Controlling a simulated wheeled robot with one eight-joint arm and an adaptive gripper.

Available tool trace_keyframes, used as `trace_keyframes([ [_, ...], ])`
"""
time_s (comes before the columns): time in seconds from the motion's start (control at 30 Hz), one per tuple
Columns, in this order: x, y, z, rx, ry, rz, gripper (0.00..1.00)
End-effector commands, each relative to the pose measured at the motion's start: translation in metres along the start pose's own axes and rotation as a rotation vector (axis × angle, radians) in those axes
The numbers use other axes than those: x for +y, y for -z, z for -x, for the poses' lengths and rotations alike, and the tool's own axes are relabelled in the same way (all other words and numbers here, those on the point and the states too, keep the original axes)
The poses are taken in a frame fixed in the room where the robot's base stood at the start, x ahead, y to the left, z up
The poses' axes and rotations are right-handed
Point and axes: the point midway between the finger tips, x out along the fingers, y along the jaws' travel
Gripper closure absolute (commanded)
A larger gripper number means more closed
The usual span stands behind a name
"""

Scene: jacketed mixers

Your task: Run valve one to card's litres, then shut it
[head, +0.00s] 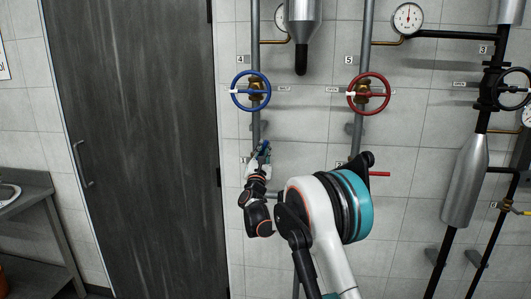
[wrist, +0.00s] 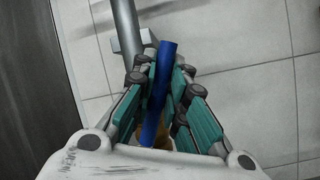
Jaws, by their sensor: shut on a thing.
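My gripper (head: 262,158) is at the left pipe, below the blue handwheel. In the wrist view my gripper (wrist: 160,85) has its teal fingers closed on both sides of a blue lever handle (wrist: 157,95). The handle stands nearly in line with the grey pipe (wrist: 127,30), slightly tilted in the picture. A brassy valve body shows faintly behind its lower end. In the head view the fingers hide most of the lever. A small tag (head: 244,159) beside it is too small to read surely. No card with litres can be read.
Above are a blue handwheel (head: 250,91) tagged 4 and a red handwheel (head: 368,93) tagged 5. A red lever (head: 380,174) sticks out behind my arm. A black handwheel (head: 514,89) and pipes stand right. A dark door (head: 130,130) and a sink bench (head: 25,190) are left.

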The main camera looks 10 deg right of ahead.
Motion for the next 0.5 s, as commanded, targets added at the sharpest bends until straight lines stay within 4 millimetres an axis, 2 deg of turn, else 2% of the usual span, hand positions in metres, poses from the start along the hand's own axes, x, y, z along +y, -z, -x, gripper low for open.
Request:
trace_keyframes([
  [0.5, 0.0041, 0.0014, 0.0002, 0.010, -0.017, 0.037, 1.00],
])
